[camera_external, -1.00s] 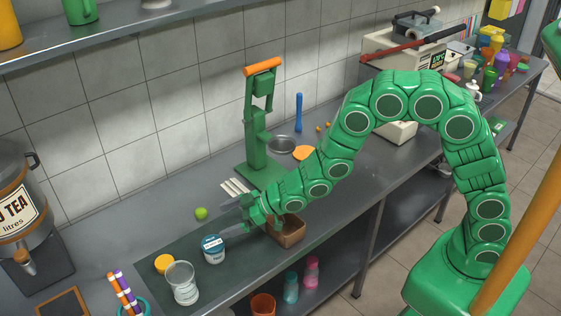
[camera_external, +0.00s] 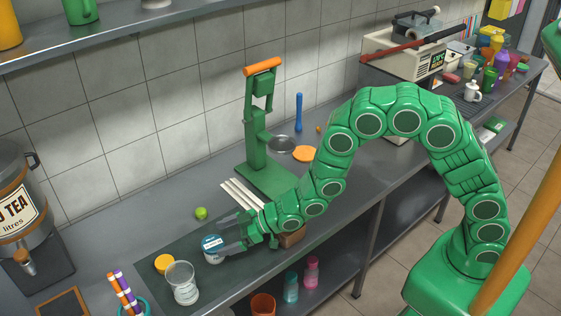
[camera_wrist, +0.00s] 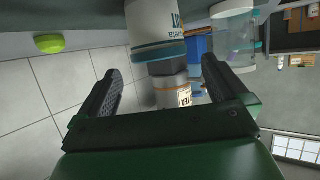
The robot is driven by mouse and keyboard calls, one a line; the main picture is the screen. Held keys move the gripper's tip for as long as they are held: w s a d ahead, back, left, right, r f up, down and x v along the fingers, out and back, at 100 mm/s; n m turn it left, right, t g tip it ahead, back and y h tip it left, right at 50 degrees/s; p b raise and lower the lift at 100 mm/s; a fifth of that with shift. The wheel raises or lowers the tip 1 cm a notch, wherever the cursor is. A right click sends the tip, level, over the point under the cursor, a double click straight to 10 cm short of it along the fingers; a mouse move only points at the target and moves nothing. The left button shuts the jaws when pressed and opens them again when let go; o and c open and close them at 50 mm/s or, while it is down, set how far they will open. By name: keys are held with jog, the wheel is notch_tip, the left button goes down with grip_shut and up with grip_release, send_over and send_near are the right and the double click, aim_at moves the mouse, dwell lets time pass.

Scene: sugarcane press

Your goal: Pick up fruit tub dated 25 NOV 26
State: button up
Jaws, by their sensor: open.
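A white tub with a blue band and a label (camera_external: 211,246) stands on the dark mat on the counter. No date on it can be read. In the external view my gripper (camera_external: 232,236) is low at the tub's right side, and its fingers partly cover the tub. In the wrist view the open fingers (camera_wrist: 160,70) point forward, with the tub (camera_wrist: 156,28) at the top, between them from side to side. I cannot tell whether either finger touches it.
A clear container (camera_external: 183,284) and an orange lid (camera_external: 164,264) are left of the tub. A lime (camera_external: 201,213) lies behind it. A brown box (camera_external: 292,237) is right of my gripper, and a green press (camera_external: 258,150) stands behind. A tea dispenser (camera_external: 28,225) is far left.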

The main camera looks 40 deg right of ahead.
aim_at(221, 242)
jog(key=shift+w+a+f, duration=0.2)
jog(key=shift+a+f, duration=0.15)
jog(key=shift+f, duration=0.35)
jog(key=shift+w+a+f, duration=0.2)
jog(key=shift+a+f, duration=0.15)
jog(key=shift+f, duration=0.3)
jog(key=shift+w+a+f, duration=0.3)
jog(key=shift+a+f, duration=0.05)
jog(key=shift+a, duration=0.1)
jog(key=shift+c, duration=0.2)
jog(key=shift+r, duration=0.1)
jog(key=c, duration=1.2)
